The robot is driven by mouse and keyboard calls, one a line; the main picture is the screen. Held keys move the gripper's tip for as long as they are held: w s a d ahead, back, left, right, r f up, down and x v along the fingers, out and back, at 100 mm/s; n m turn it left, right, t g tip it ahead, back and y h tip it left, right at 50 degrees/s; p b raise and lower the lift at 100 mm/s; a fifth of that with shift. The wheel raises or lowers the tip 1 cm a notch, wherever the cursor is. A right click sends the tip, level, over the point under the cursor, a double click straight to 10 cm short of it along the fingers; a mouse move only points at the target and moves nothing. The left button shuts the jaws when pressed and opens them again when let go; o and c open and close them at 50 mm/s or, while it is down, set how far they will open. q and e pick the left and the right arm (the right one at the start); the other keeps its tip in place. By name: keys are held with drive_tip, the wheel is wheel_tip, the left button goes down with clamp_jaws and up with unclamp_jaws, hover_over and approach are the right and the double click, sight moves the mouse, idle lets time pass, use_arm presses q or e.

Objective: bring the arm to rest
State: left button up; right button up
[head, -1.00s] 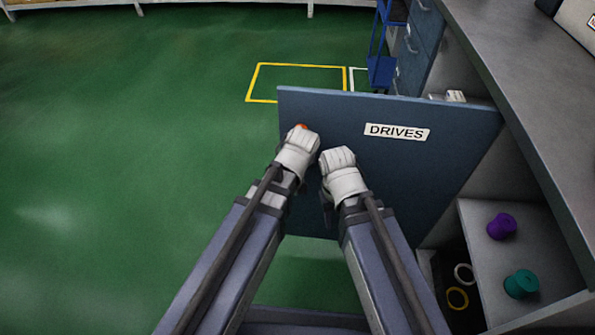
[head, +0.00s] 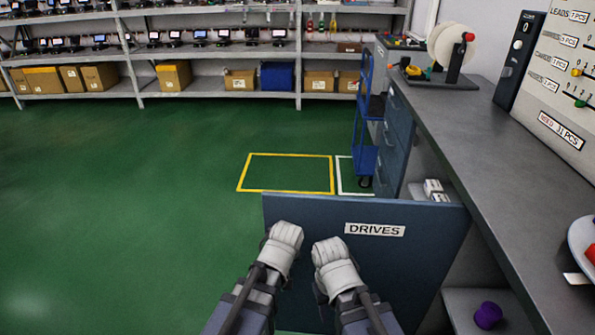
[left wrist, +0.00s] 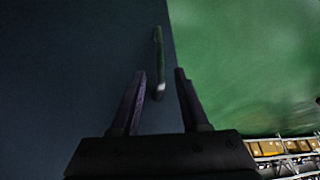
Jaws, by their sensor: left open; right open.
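My left gripper (head: 284,236) and my right gripper (head: 331,250) are side by side in the head view, in front of the blue door labelled DRIVES (head: 420,248). Their fingers are mostly hidden behind the pale wrist housings. In the left wrist view my left gripper (left wrist: 160,75) is open, its two fingers apart with nothing between the tips. Beyond them a thin dark upright handle (left wrist: 158,50) shows on the dark door panel (left wrist: 80,60). The gripper appears apart from the handle. The right gripper shows nothing held.
The door stands open from the grey workbench (head: 450,130) at the right. A purple spool (head: 488,315) sits on a shelf below. A blue cart (head: 364,150) stands beyond the door. Shelving (head: 215,82) lines the back. The green floor (head: 120,200) at left is clear.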

use_arm(q)
drive_tip(key=s+r+m+g+p, duration=0.1)
drive_tip(key=s+r+m+p, duration=0.1)
drive_tip(key=s+r+p, duration=0.2)
drive_tip(key=s+d+r+m+g+p, duration=0.1)
drive_tip(key=s+r+p, duration=0.3)
drive_tip(key=r+p, duration=0.6)
drive_tip(key=s+d+r+m+g+p, duration=0.1)
drive_tip(key=s+r+m+g+p, duration=0.1)
drive_tip(key=r+p, duration=0.6)
drive_tip(key=s+m+p, duration=0.1)
drive_tip(key=s, duration=0.1)
drive_tip(key=shift+s+m, duration=0.35)
drive_tip(key=shift+m, duration=0.05)
drive_tip(key=shift+g, duration=0.3)
